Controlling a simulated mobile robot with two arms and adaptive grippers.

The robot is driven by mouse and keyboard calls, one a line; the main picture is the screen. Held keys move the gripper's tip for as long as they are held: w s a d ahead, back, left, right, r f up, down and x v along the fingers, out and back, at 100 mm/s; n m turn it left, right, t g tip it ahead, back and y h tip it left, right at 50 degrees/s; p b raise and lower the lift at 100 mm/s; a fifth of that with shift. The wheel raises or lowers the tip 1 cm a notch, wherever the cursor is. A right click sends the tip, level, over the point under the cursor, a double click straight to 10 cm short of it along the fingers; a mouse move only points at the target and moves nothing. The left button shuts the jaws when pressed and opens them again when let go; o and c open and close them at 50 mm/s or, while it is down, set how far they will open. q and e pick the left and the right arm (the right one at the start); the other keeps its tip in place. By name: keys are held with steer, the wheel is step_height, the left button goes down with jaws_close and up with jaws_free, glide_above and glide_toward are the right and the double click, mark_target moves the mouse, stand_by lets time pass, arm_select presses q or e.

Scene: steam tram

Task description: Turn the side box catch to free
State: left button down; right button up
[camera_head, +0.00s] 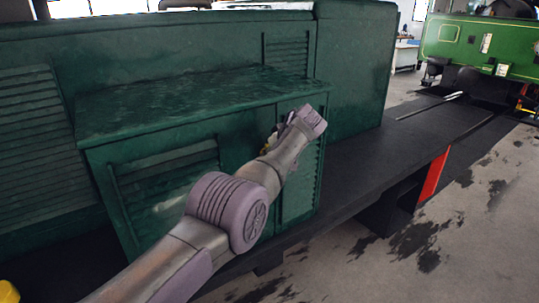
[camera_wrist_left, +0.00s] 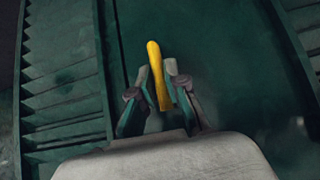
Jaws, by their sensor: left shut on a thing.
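The green side box (camera_head: 150,108) stands on the dark running board, with louvred panels on its front. My left arm reaches across from the lower left to the box front. My left gripper (camera_head: 272,143) is at the box front, mostly hidden by its own wrist in the head view. In the left wrist view, the yellow catch handle (camera_wrist_left: 158,75) stands nearly upright, leaning slightly left at the top. My left gripper (camera_wrist_left: 160,95) is shut on it, a finger on each side. My right gripper is not in view.
The dark running board (camera_head: 420,135) extends right past the box, with a red panel (camera_head: 433,175) below its edge. Floor with dark stains (camera_head: 420,240) is open at the right. A green vehicle (camera_head: 480,45) stands at the back right.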

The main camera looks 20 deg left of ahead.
arm_select(q)
steer(key=shift+f, duration=0.1)
steer(key=c, duration=1.2)
jaws_free()
steer(key=shift+a, duration=0.1)
steer(key=v, duration=1.2)
